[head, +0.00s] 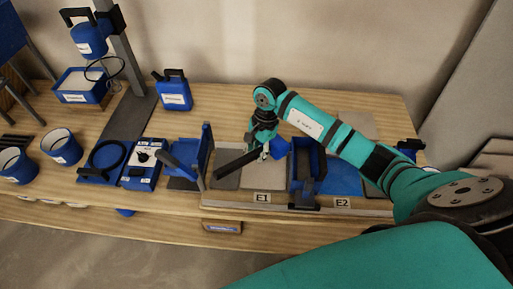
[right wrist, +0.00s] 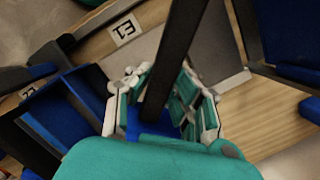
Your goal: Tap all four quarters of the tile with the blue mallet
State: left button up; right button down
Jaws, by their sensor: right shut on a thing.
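My right gripper (head: 264,151) is shut on the blue mallet, whose dark handle (head: 236,163) sticks out to the left in the head view. A blue part, apparently its head (head: 280,148), shows just right of the fingers. In the right wrist view the handle (right wrist: 178,50) runs up from between the fingers (right wrist: 160,102), with blue below it. My left gripper is not in view.
A blue and dark holder (head: 305,170) stands right of the tile, and an upright blue frame (head: 200,155) stands to its left. A blue panel (head: 341,178) lies behind the E2 label (head: 343,202). Blue buckets (head: 62,146) and a canister (head: 174,92) stand further left.

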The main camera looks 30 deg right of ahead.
jog(key=b, duration=0.4)
send_over(255, 175)
jog(key=f, duration=0.7)
jog(key=shift+w+d+f, duration=0.1)
jog(key=shift+d, duration=0.3)
notch_tip(255, 175, up, 5)
jog(key=p, duration=0.3)
jog(key=shift+f, duration=0.1)
jog(key=shift+f, duration=0.1)
notch_tip(255, 175, down, 6)
jog(key=b, duration=0.6)
jog(key=shift+r+p, duration=0.65)
notch_tip(255, 175, up, 5)
jog(key=p, duration=0.3)
